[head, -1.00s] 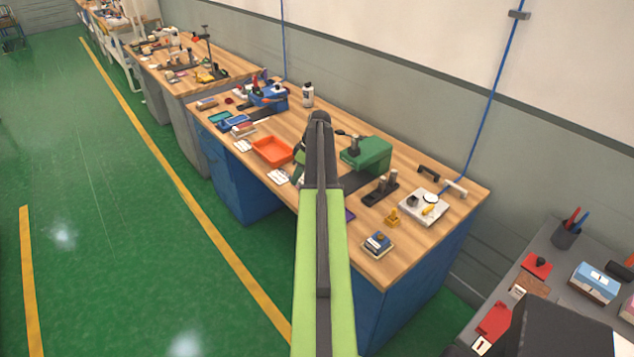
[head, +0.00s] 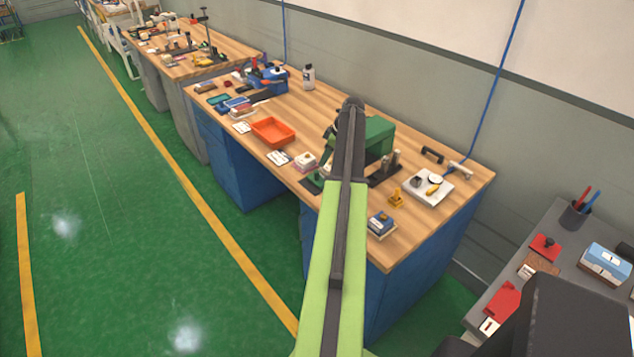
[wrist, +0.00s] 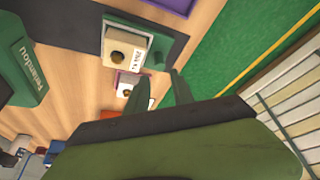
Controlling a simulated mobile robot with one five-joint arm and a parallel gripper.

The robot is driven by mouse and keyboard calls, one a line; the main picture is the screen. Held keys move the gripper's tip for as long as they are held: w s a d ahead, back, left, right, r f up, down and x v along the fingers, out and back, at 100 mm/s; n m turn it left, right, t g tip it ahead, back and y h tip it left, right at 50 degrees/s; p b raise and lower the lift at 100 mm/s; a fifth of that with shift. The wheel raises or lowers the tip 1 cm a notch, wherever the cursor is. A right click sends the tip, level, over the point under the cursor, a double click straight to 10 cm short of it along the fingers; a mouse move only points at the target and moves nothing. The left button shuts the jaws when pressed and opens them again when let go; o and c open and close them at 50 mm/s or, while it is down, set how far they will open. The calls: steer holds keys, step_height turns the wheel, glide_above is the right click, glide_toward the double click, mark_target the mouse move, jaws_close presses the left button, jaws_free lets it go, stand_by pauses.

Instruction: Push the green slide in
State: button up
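The green slide (wrist: 108,45) shows in the wrist view as a flat green tray carrying a pale labelled block, with a green knob at its right side. It sticks out from a dark base beside the green machine (wrist: 20,70). In the head view the machine (head: 381,133) stands behind my arm, and part of the slide (head: 311,184) shows left of the arm. My gripper (wrist: 160,87) has its two dark green fingers apart with nothing seen between them. The fingertips appear close to the knob; I cannot tell whether they touch it.
A purple-edged holder with a pale block (wrist: 127,84) lies near the fingers. In the head view an orange tray (head: 273,132) lies farther along the bench. Green floor is open left.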

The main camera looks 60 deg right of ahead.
mark_target(317, 171)
steer(key=b+x, duration=0.6)
steer(key=x, duration=0.2)
steer(key=shift+f, duration=0.3)
steer(key=shift+r, duration=0.1)
jaws_close()
stand_by(0.7)
